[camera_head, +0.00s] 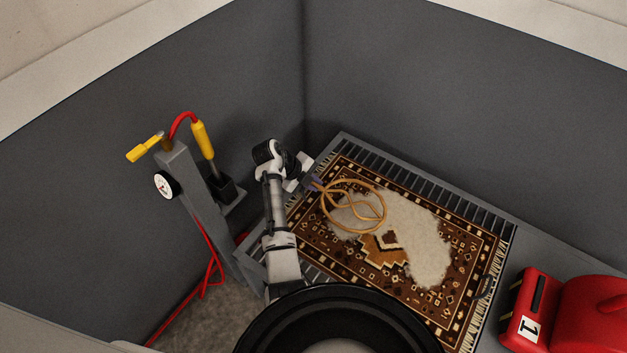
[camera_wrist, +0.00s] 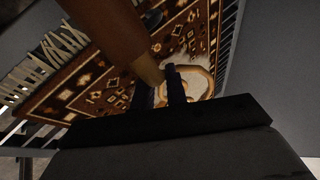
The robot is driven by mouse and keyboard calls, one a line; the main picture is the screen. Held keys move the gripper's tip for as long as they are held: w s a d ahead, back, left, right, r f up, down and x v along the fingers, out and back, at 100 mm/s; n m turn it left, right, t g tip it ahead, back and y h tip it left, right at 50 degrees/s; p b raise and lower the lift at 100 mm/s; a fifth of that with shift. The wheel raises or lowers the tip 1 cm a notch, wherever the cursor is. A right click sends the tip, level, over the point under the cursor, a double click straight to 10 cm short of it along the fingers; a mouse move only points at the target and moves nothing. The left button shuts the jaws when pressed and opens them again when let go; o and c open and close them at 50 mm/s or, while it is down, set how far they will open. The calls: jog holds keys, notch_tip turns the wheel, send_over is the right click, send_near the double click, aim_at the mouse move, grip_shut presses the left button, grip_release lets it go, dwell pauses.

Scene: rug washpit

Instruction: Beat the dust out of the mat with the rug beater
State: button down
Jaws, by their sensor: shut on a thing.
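The mat (camera_head: 466,262), brown with a cream and orange pattern and pale fringes, lies on a slatted rack. A pale, dusty patch (camera_head: 430,252) covers much of its middle and right part. My gripper (camera_head: 313,184) is over the mat's upper left part, shut on the rug beater (camera_head: 384,208). The beater's looped cane head is over the left end of the dusty patch; I cannot tell whether it touches the mat. In the wrist view, the beater's brown handle (camera_wrist: 112,28) runs to my fingers (camera_wrist: 172,86), and the mat (camera_wrist: 85,98) shows beyond them.
The slatted rack (camera_head: 440,189) sits in the pit's corner between grey walls. A grey post (camera_head: 195,190) with a gauge, red hose and yellow-handled sprayer stands at left. A red machine (camera_head: 590,312) marked 1 is at lower right. Bare floor (camera_head: 205,320) shows at lower left.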

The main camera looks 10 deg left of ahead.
aim_at(314, 199)
jog(key=shift+f, duration=0.1)
notch_tip(314, 199, down, 5)
jog(key=b, duration=0.4)
jog(key=shift+r, duration=0.2)
jog(key=shift+r+p, duration=1.45)
jog(key=shift+r, duration=0.95)
jog(key=shift+f, duration=0.15)
notch_tip(314, 199, down, 6)
jog(key=b, duration=0.5)
jog(key=shift+r, duration=0.25)
jog(key=shift+r+p, duration=0.6)
jog(key=shift+r, duration=0.1)
jog(key=shift+r+p, duration=1.25)
jog(key=shift+r, duration=0.75)
